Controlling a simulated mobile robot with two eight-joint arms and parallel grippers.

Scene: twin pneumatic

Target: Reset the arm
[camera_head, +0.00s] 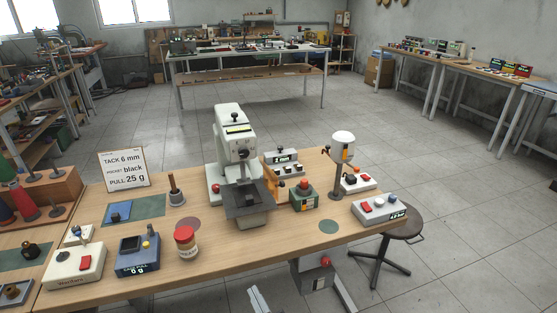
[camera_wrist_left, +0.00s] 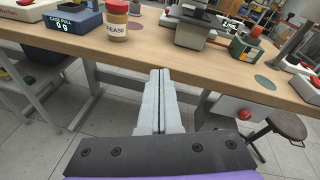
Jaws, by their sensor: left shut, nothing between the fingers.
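My left gripper (camera_head: 254,291) shows at the bottom edge of the head view, in front of and below the workbench's front edge. In the left wrist view its two light grey fingers (camera_wrist_left: 161,75) lie side by side, shut, with nothing between them. They point toward the bench's front edge and touch nothing that I can see. The rest of the left arm is out of the head view. My right gripper is in neither view.
The wooden workbench (camera_head: 120,291) holds a press-like machine (camera_head: 233,130), a red-lidded grease jar (camera_head: 186,243), a scale (camera_head: 138,262) and several control boxes. A grey box with a red knob (camera_head: 325,262) hangs under its front edge. A stool (camera_head: 403,222) stands at right.

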